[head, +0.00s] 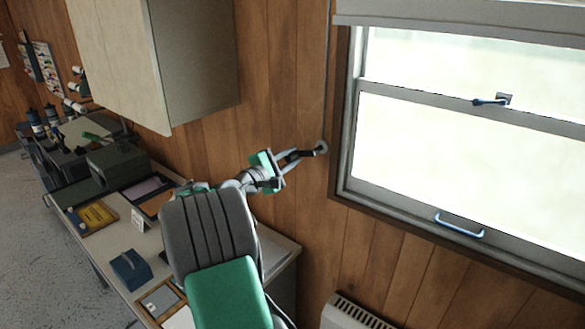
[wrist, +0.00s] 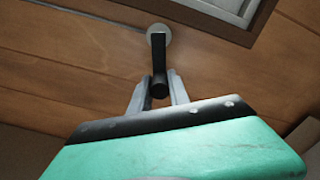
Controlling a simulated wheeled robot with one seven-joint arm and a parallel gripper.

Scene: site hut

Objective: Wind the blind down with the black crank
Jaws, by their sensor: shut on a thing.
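The black crank (head: 308,153) is mounted on the wood-panelled wall just left of the window, on a round light plate (head: 321,147). In the wrist view the crank's arm (wrist: 158,50) runs down from the round plate (wrist: 158,34) to a dark knob (wrist: 160,88). My gripper (head: 287,158) reaches the crank from the left. In the wrist view my gripper's two grey fingers (wrist: 159,92) are shut on the crank's knob, one on each side. The blind (head: 450,24) shows as a pale grey housing along the top of the window; the glass below it is uncovered.
The window (head: 455,150) has a blue handle (head: 460,228) on its lower sash and a blue latch (head: 490,101) higher up. A wall cabinet (head: 190,60) hangs above left. A cluttered desk (head: 115,250) stands below, and a heater (head: 350,313) is under the window.

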